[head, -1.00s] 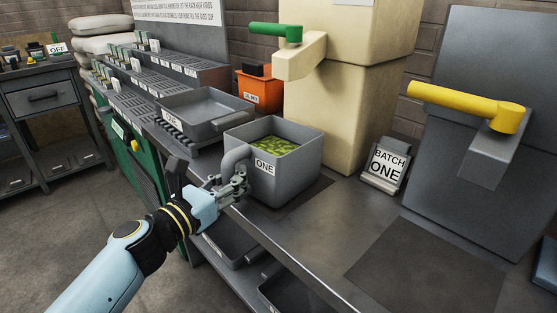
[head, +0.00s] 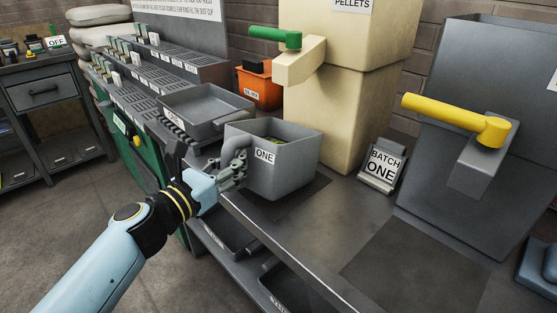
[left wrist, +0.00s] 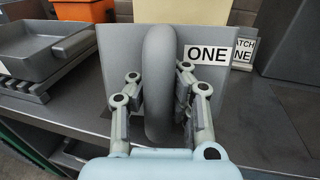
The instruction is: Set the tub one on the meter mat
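Tub one (head: 287,178) is a grey square tub with a curved handle and a "ONE" label; a little green content shows inside. My left gripper (head: 232,177) is shut on its handle (left wrist: 158,85), with fingers on both sides of it in the left wrist view. The tub is slightly tilted and appears raised just above a dark mat (head: 305,201) below the green-handled dispenser. A second dark mat (head: 410,270) lies bare on the bench below the yellow handle. No label tells which is the meter mat. My right gripper is out of view.
The cream pellet dispenser (head: 340,110) stands behind the tub, and a grey hopper (head: 480,90) with a yellow handle (head: 460,118) stands at right. A "BATCH ONE" sign (head: 382,166) is between them. A grey tray (head: 190,112) is left. The bench front right is clear.

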